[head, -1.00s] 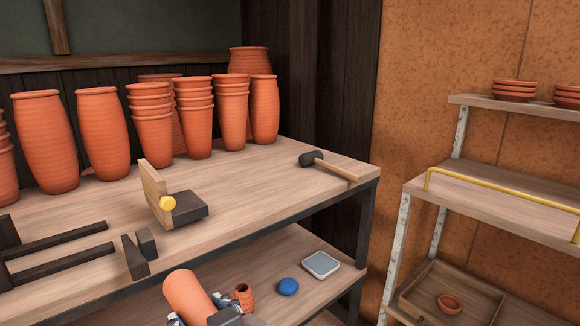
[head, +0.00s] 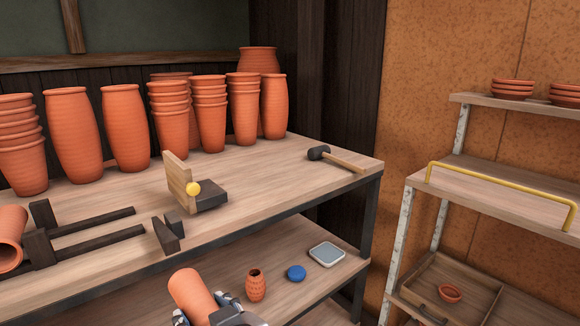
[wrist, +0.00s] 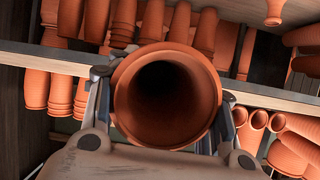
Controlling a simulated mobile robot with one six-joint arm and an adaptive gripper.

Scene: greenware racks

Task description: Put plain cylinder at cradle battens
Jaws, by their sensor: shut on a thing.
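A plain terracotta cylinder (head: 188,288) is in my gripper (head: 204,308), at the bottom of the head view, in front of the bench's lower shelf. It leans, and its lower end is hidden. In the wrist view, the cylinder's round open mouth (wrist: 167,97) faces the camera, with a finger on each side. My gripper is shut on it. The dark cradle battens (head: 95,246) lie on the bench top at the left, two long parallel strips with upright end pieces. The held cylinder is apart from them, lower and to the right.
A terracotta pipe-like piece (head: 10,240) lies at the bench's left edge. A wooden bracket with a yellow knob (head: 193,189) and a mallet (head: 335,160) are on top. Tall pots (head: 125,128) line the back. A small pot (head: 256,285) and blue disc (head: 296,273) sit on the lower shelf.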

